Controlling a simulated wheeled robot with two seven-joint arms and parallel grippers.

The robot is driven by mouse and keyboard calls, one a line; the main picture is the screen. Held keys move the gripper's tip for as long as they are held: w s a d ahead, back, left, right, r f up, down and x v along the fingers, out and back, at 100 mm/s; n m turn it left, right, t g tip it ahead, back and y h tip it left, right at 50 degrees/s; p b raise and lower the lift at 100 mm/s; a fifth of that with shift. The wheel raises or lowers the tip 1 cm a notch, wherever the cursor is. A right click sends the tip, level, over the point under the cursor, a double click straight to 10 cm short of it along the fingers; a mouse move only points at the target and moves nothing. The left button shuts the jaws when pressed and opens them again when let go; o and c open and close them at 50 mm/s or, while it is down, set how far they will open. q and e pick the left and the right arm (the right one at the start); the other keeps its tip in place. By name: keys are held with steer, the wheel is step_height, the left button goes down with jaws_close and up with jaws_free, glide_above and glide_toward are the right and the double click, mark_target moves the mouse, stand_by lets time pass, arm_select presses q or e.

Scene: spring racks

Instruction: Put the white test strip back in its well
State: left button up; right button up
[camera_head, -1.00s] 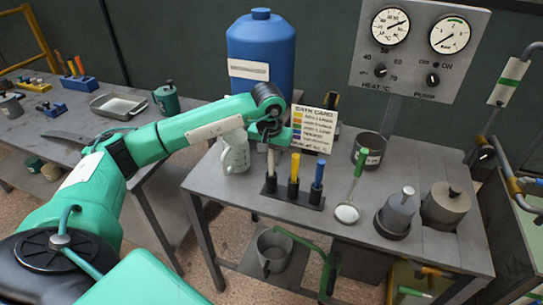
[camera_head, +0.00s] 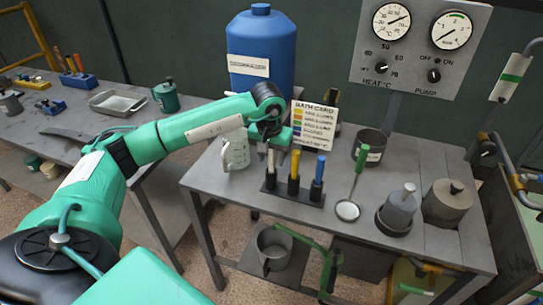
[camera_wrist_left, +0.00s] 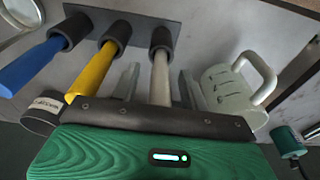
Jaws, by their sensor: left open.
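The white test strip (camera_head: 270,161) stands upright in the left well of the dark rack (camera_head: 308,202) on the grey bench. A yellow strip (camera_head: 294,165) and a blue strip (camera_head: 319,170) stand in the other wells. My left gripper (camera_head: 270,150) is open above the left well, with its fingers on either side of the white strip. In the left wrist view the white strip (camera_wrist_left: 161,78) runs into its dark socket (camera_wrist_left: 161,38), between the spread fingers, with gaps showing on both sides. My right gripper is out of view.
A white measuring jug (camera_head: 236,151) stands close left of the rack, and a colour card (camera_head: 314,126) stands behind it.

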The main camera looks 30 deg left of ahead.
arm_select(q)
steer(key=shift+r, duration=0.45)
step_height(320, 180, up, 13)
steer(key=s+b, duration=0.1)
steer(key=b, duration=0.1)
steer(key=shift+s+d, duration=0.2)
steer(key=shift+s, duration=0.1)
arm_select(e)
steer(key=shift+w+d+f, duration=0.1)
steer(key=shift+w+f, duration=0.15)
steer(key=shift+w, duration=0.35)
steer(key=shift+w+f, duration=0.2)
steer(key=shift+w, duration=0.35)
arm_select(q)
steer(key=shift+f, duration=0.1)
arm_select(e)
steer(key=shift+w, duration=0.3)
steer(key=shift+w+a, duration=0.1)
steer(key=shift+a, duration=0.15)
